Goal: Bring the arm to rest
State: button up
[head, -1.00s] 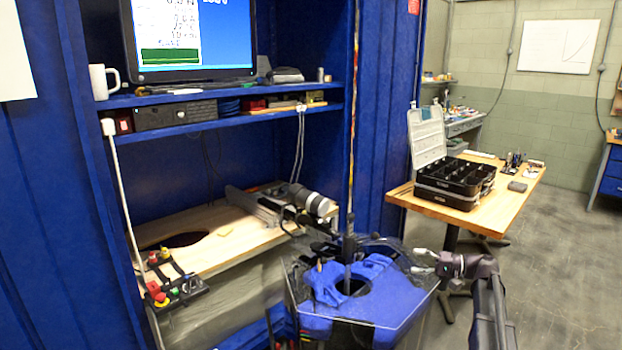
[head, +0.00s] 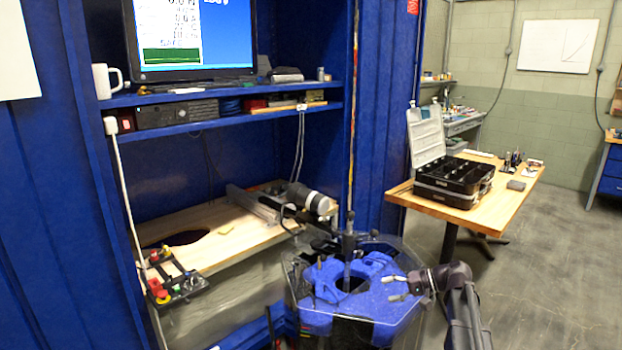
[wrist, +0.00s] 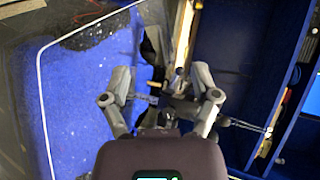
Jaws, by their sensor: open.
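My gripper (head: 397,287) is open and empty in the head view. It is in front of the right part of the blue tank lid (head: 345,318), and I cannot tell whether it touches it. My arm reaches in from the lower right. In the wrist view my gripper (wrist: 160,103) shows with its two fingers spread apart. The blue lid (wrist: 85,110) fills the left of that view, and a post with thin rods shows beyond the fingers.
A grey cylindrical motor (head: 309,199) on a metal bracket sits above the tank, by the wooden worktop (head: 240,243). A control box with coloured buttons (head: 172,283) is at the left. An open black case (head: 455,181) stands on a wooden table (head: 493,208). Floor at right is clear.

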jog(key=s+a+f+n+g+h, duration=0.1)
jog(key=s+a+f+h, duration=0.2)
jog(key=s+f+h, duration=0.4)
jog(key=s+a+f+n+g+h, duration=0.1)
jog(key=s+a+f+h, duration=0.25)
jog(key=s+h, duration=0.4)
jog(key=s+d+f+y+b, duration=0.1)
jog(key=s+f+b, duration=0.4)
jog(key=f+b, duration=0.55)
notch_tip(320, 180, up, 25)
jog(key=p, duration=2.5)
jog(key=shift+w+f+g, duration=0.2)
jog(key=shift+g, duration=0.1)
